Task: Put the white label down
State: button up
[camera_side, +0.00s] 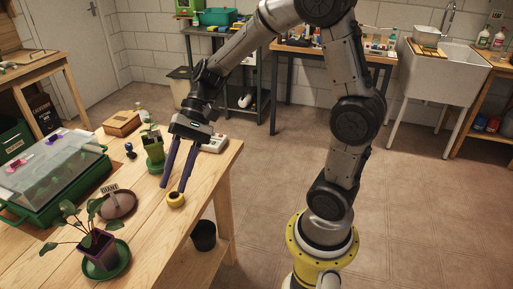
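A small pale label (109,188) with dark lettering that looks like "GIANT" stands upright at a brown round dish (119,210) on the wooden table. It is the only label I can make out; whether it is pushed into the dish or rests on it is too small to tell. My gripper (174,190) points down over the table, to the right of the label and apart from it. Its two long dark purple fingers are spread, with nothing seen between them.
A potted plant on a green saucer (122,262) stands at the front, and a green pot (154,148) stands behind the dish. A green tray with a clear cover (50,175) fills the left. A white device (214,144) sits near the right edge. Bare wood (150,225) lies in front of the gripper.

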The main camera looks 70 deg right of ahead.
jog(key=s+d+r+n+t+h, duration=0.2)
jog(key=s+d+n+h, duration=0.2)
jog(key=s, duration=0.3)
jog(key=s+d+r+n+t+h, duration=0.2)
jog(key=s+d+n+h, duration=0.2)
jog(key=s, duration=0.3)
jog(key=shift+s+d+n+t+h, duration=0.2)
jog(key=shift+d+n+t+h, duration=0.2)
jog(key=shift+n+h, duration=0.3)
